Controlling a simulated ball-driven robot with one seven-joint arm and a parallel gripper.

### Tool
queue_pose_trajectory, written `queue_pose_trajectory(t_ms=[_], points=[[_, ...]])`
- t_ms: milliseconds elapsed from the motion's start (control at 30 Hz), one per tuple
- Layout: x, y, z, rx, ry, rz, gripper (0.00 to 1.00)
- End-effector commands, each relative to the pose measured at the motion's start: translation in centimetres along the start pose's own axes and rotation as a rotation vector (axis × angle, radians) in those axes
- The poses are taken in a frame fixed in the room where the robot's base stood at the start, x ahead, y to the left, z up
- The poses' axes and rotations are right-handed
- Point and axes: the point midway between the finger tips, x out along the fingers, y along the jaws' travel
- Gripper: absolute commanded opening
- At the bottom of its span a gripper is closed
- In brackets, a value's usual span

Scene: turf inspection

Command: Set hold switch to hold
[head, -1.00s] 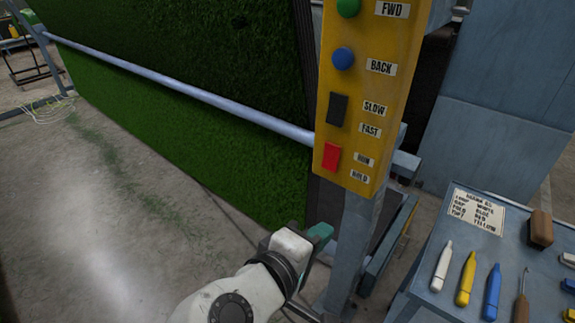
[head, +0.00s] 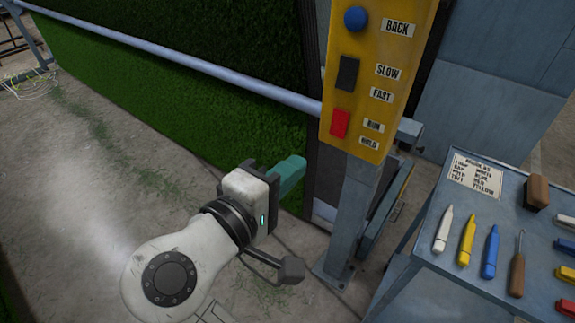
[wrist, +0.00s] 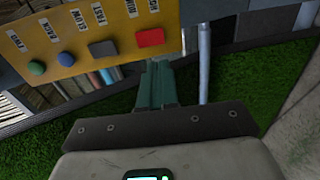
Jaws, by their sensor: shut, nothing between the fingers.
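The hold switch is a red rocker (head: 339,123) low on a yellow control panel (head: 341,149). Labels RUN (head: 373,126) and HOLD (head: 369,141) sit to its right, HOLD the lower. I cannot tell which way the rocker is tipped. My gripper (head: 299,163) has teal fingers, shut and empty, below and left of the switch in the head view. In the wrist view the fingertips (wrist: 158,66) lie just below the red rocker (wrist: 150,37) in the picture, and a gap to the panel seems to remain.
A black rocker (head: 348,73) and blue button (head: 355,19) sit above on the panel. A grey post (head: 351,215) carries it. A pale rail (head: 200,72) crosses the green turf (head: 140,95). At right, a grey bench (head: 437,200) holds markers and a wooden-handled tool.

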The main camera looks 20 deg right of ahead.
Motion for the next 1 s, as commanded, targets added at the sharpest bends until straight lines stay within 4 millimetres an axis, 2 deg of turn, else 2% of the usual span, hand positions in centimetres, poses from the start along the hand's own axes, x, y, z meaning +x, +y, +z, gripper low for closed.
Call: queue_pose_trajectory(t_ms=[300,500,700,1000], points=[[6.4,0.2,0.1,-0.002,-0.004,-0.001,0.00],[9.3,0.2,0.1,-0.001,-0.003,-0.001,0.00],[10.7,0.1,0.0,0.000,0.000,-0.001,0.00],[10.8,0.0,0.0,0.000,0.000,-0.001,0.00]])
